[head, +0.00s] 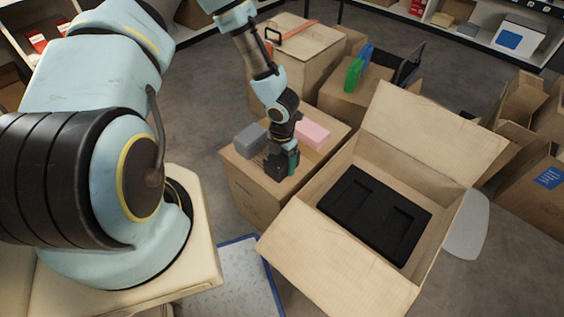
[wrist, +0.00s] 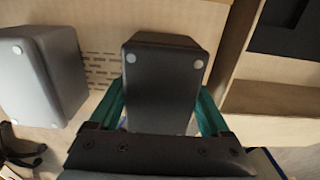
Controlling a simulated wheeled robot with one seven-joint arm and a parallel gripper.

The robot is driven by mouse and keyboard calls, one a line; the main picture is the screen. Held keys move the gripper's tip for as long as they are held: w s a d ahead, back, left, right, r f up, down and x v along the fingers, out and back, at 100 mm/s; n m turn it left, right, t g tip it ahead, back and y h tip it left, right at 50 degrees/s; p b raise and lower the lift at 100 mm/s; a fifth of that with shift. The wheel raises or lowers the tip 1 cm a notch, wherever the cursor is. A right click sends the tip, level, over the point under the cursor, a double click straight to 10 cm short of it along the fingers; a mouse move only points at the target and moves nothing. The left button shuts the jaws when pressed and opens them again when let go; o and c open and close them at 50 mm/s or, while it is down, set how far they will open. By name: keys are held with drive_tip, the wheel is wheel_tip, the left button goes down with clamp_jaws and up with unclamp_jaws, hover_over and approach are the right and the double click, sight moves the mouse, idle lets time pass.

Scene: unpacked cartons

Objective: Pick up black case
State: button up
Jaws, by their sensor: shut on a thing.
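The black case (wrist: 163,80) is a dark box with rounded edges and light round feet on the face toward the wrist camera. My gripper (wrist: 163,112) has its green fingers on both sides of the case and is shut on it. In the head view my gripper (head: 284,166) is at the top of a closed carton (head: 258,200), near its front edge. There the case is mostly hidden by the gripper, and I cannot tell whether it still touches the carton.
A grey box (head: 251,140) and a pink block (head: 312,134) lie on the same carton. An open carton (head: 335,260) with a black insert (head: 375,213) stands at right. Behind, a green item (head: 354,74) sits on another carton (head: 345,99). Shelves line the back.

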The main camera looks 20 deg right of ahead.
sight(282, 155)
drive_tip(key=shift+r, duration=0.65)
wheel_tip(282, 155, up, 2)
drive_tip(key=shift+r, duration=0.1)
drive_tip(key=s+a+b, duration=0.1)
drive_tip(key=s+a, duration=0.3)
drive_tip(key=a, duration=0.4)
drive_tip(key=s+a+b, duration=0.1)
drive_tip(key=s+a, duration=0.3)
drive_tip(key=a, duration=0.3)
drive_tip(key=shift+s+a, duration=0.35)
drive_tip(key=shift+a, duration=0.05)
